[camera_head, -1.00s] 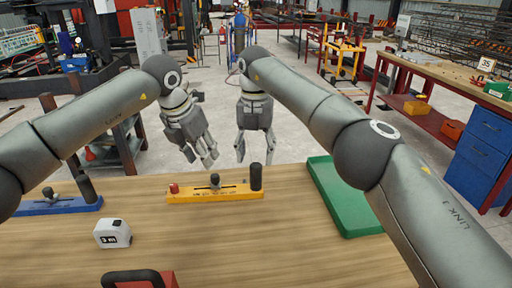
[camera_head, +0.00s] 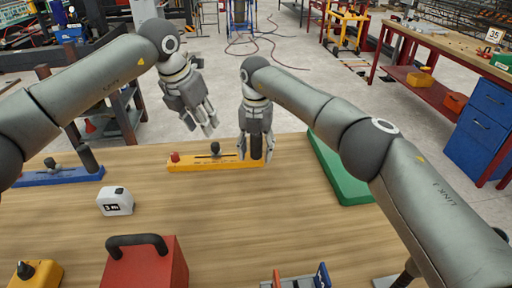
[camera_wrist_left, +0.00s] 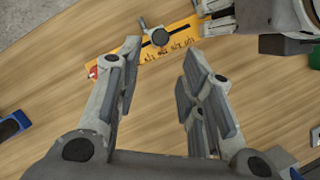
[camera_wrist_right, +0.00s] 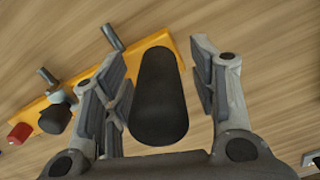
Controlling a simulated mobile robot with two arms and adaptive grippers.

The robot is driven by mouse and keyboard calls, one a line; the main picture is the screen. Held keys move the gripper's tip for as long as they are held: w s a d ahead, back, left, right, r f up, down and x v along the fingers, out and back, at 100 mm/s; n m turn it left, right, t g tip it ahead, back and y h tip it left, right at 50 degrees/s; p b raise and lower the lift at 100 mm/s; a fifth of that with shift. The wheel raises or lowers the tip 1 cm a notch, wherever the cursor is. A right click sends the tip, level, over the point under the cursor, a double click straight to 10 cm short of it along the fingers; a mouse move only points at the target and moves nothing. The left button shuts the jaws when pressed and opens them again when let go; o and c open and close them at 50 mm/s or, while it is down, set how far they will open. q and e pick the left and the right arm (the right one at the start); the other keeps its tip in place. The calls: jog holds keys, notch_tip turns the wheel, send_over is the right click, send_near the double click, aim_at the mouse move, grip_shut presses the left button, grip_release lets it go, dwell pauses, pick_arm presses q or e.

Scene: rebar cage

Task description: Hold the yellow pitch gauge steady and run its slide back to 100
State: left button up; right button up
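The yellow pitch gauge (camera_head: 205,164) lies on the wooden table, with a red knob (camera_head: 175,157) at its left end and a black upright handle (camera_head: 257,148) at its right end. Its slide with a dark knob (camera_head: 215,149) stands around mid-length; the scale is too small to read. My right gripper (camera_head: 256,156) is open around the black handle. In the right wrist view the handle (camera_wrist_right: 160,95) stands between the fingers, with a gap at the right finger. My left gripper (camera_head: 205,130) is open and empty, above and behind the gauge; the slide knob (camera_wrist_left: 159,37) shows beyond its fingertips.
A blue gauge (camera_head: 60,177) lies left and a green tray (camera_head: 338,170) right. Nearer are a white tape measure (camera_head: 115,202), a red box with a black handle (camera_head: 150,268), a yellow item (camera_head: 36,274) and a red-and-blue item (camera_head: 297,279). The middle tabletop is clear.

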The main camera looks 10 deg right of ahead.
grip_shut()
pick_arm(q)
jog(key=shift+c, duration=1.4)
jog(key=shift+a+f, duration=0.15)
jog(key=shift+f, duration=0.15)
jog(key=shift+c, duration=1.1)
jog(key=a+f+n+h, duration=0.1)
jog(key=s+a+f+n+g+h, duration=0.1)
jog(key=h, duration=0.1)
jog(key=a+f+n+g+h, duration=0.1)
jog(key=a+n, duration=0.1)
jog(key=shift+s+f+h, duration=0.2)
jog(key=shift+f+h, duration=0.1)
jog(key=shift+h, duration=0.1)
grip_shut()
jog(key=n+t+h, duration=0.1)
jog(key=n+h, duration=0.3)
jog(key=n, duration=0.2)
send_near(203, 163)
jog(key=d+r+v, duration=0.1)
jog(key=v, duration=0.5)
jog(key=x, duration=0.4)
jog(key=r+x, duration=0.1)
jog(key=x, duration=0.3)
jog(key=d+x, duration=0.1)
jog(key=x, duration=0.3)
jog(key=shift+a+r, duration=0.1)
jog(key=shift+r, duration=0.1)
jog(key=shift+w+d, duration=0.25)
jog(key=shift+d, duration=0.5)
